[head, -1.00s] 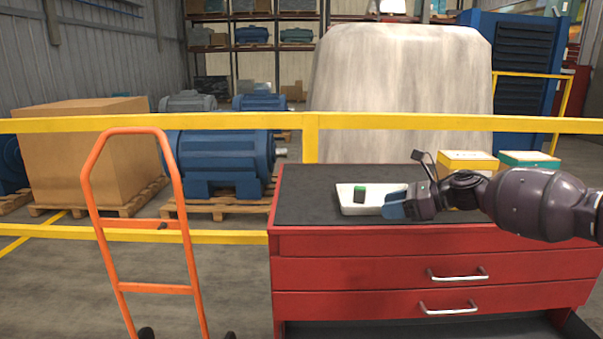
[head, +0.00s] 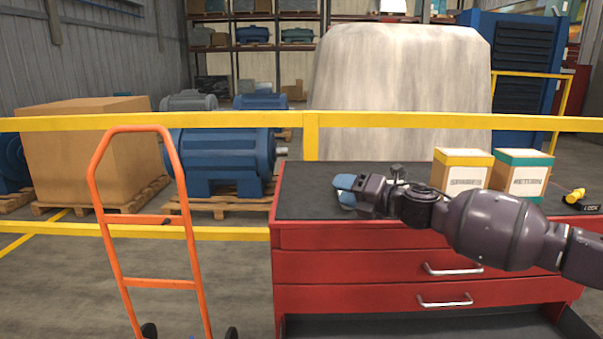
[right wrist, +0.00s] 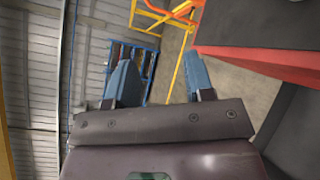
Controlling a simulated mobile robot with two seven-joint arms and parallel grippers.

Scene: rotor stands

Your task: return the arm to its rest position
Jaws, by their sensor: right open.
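My right gripper (head: 346,188) is in front of the red tool cabinet's dark top (head: 306,190) in the head view, its blue fingers pointing left. Its arm comes in from the right. In the right wrist view the two blue fingers (right wrist: 158,66) stand apart with nothing between them, so it is open and empty. The white tray and green block seen earlier on the cabinet top do not show now; my gripper and arm cover that area. My left gripper is not in view.
Two boxes, one yellow-trimmed (head: 461,171) and one teal-trimmed (head: 521,174), stand on the cabinet's right side near a yellow lock item (head: 576,197). An orange hand truck (head: 152,225) stands left of the red cabinet (head: 350,267). A yellow rail (head: 230,122) runs behind.

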